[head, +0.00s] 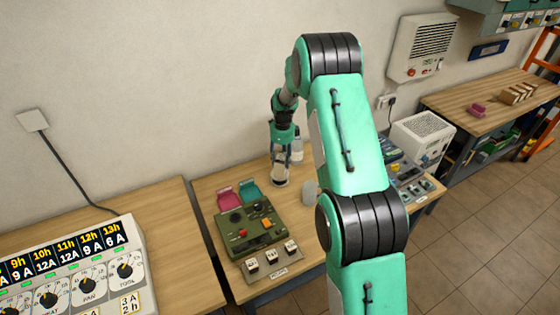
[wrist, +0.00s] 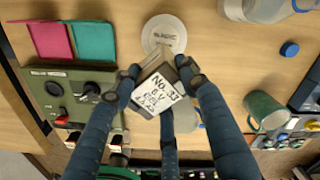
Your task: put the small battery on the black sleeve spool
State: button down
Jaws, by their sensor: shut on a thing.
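The small battery (wrist: 158,92) is a box with a white label reading "No. 33" and "6 V". My gripper (wrist: 160,85) is shut on it, with blue-grey fingers on both sides and one below. The sleeve spool (wrist: 164,34) has a round white top with a printed word starting "BLACK", and stands on the bench just beyond the battery in the wrist view. The battery overlaps its near edge there; the gap between them cannot be told. In the head view my gripper (head: 282,158) is just above the spool (head: 280,181), and the battery is hard to make out.
A clear bottle (wrist: 262,8), a blue cap (wrist: 289,49) and a green mug (wrist: 270,108) are to the right. A pale round thing (head: 310,190) is near my arm.

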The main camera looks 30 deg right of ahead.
jog(key=shift+w+d, duration=0.2)
jog(key=shift+w, duration=0.55)
jog(key=shift+w+d, duration=0.2)
jog(key=shift+w, duration=0.55)
jog(key=shift+w, duration=0.15)
jog(key=shift+w+d+f, duration=0.1)
jog(key=shift+w, duration=0.1)
jog(key=shift+f, duration=1.75)
jog(key=c, duration=1)
grip_release()
jog(key=shift+f, duration=0.2)
jog(key=shift+r, duration=0.15)
